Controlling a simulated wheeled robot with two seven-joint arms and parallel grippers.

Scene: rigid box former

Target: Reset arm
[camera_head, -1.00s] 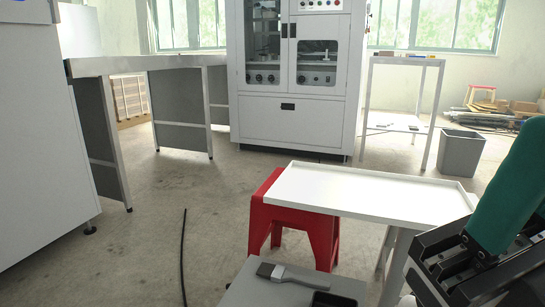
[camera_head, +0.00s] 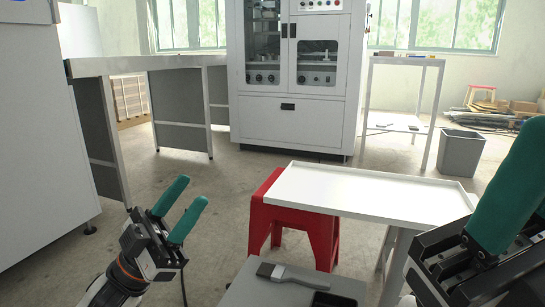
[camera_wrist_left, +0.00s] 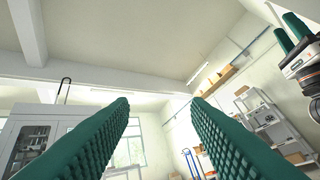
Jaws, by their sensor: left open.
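My left gripper (camera_head: 182,209) is in the lower left of the head view, raised above the floor with its green fingers pointing up and to the right. Its fingers are apart and nothing is between them. In the left wrist view the same gripper (camera_wrist_left: 160,105) has both green textured fingers spread, with the ceiling and far wall behind. My right gripper (camera_head: 512,185) shows at the right edge of the head view, partly cut off. One green finger shows clearly, so its opening cannot be told. In the left wrist view green fingers also show at the upper right.
A white tray table (camera_head: 370,193) stands ahead, with a red stool (camera_head: 262,215) beside it. A brush (camera_head: 290,277) lies on a grey surface (camera_head: 250,292) near the front. A white cabinet machine (camera_head: 290,120) stands behind. A grey bin (camera_head: 461,152) is at right.

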